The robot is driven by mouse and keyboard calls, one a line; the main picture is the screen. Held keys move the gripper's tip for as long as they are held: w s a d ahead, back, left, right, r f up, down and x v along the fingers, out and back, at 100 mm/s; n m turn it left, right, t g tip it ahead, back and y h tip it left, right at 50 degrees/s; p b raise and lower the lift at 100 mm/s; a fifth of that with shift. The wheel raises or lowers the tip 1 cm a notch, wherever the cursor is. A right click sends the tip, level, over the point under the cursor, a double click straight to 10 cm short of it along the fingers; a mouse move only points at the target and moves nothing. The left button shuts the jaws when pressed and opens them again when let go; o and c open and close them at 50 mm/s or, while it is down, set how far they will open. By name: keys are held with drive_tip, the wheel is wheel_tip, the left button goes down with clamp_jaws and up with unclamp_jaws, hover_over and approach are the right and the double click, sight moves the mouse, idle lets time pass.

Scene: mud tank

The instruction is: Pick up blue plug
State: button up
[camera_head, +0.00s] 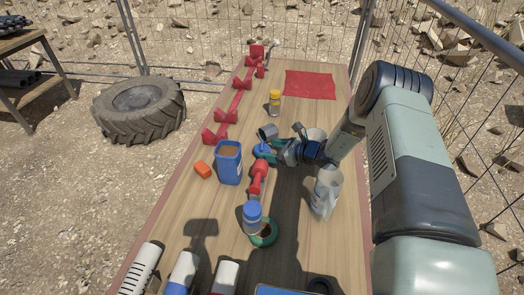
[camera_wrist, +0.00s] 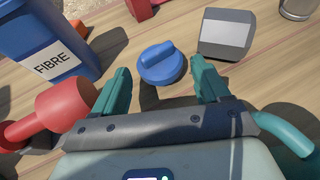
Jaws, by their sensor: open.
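The blue plug (camera_wrist: 161,65) is a round blue disc with a raised grip bar on top. It lies on the wooden table in the wrist view, just ahead of and between my fingers. In the head view the plug (camera_head: 261,150) shows partly, beside my gripper (camera_head: 268,153). My gripper (camera_wrist: 156,88) is open, its two teal fingers apart on the left and right of the plug. Nothing is held. I cannot tell the exact height of the fingers above the table.
A blue FIBRE container (camera_wrist: 45,35) and a red dumbbell-shaped piece (camera_wrist: 62,110) stand close on the left. A grey metal block-like cup (camera_wrist: 226,35) is close on the right. A white jug (camera_head: 327,190) and a blue-capped bottle (camera_head: 252,217) stand nearer on the table.

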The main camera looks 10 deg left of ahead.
sight(264, 148)
drive_tip(key=x, duration=0.4)
drive_tip(key=shift+w+a+f, duration=0.1)
drive_tip(key=shift+a+f, duration=0.1)
drive_tip(key=shift+a, duration=0.15)
drive_tip(key=c, duration=0.7)
drive_tip(key=shift+r, duration=0.15)
